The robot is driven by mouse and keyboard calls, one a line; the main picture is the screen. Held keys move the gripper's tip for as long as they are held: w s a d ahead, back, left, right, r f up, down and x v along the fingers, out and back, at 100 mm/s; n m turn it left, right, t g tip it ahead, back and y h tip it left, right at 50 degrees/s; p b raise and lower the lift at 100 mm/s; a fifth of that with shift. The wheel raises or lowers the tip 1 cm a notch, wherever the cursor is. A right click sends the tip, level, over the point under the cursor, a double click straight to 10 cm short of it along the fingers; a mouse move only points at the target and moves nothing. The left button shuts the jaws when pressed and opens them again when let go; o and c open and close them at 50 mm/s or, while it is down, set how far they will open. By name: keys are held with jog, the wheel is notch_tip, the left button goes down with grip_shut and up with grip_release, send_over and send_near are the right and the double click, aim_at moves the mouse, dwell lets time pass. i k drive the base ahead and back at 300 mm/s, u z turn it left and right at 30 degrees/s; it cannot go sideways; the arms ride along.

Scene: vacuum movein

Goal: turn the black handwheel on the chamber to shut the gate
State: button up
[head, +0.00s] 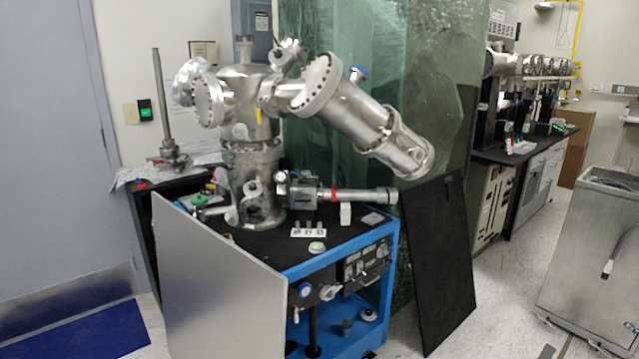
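The steel vacuum chamber (250,125) stands upright on the blue-framed cart (392,262) in the head view. A block-shaped valve body (303,192) sits at its lower right, with a red ring and a horizontal metal tube (355,194) reaching right. I cannot pick out a black handwheel for certain; at this size the chamber's small fittings are hard to tell apart. Whether the gate is open or shut does not show. My gripper and arm are not in view.
A grey panel (215,285) leans at the cart's front left, and a black panel (440,265) leans at its right. Green plastic sheeting (440,90) hangs behind. A steel cabinet (590,255) stands at the far right. Open floor (500,325) lies between it and the black panel.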

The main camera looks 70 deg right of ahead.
aim_at(281, 177)
jog(key=k, duration=0.3)
jog(key=z, duration=0.95)
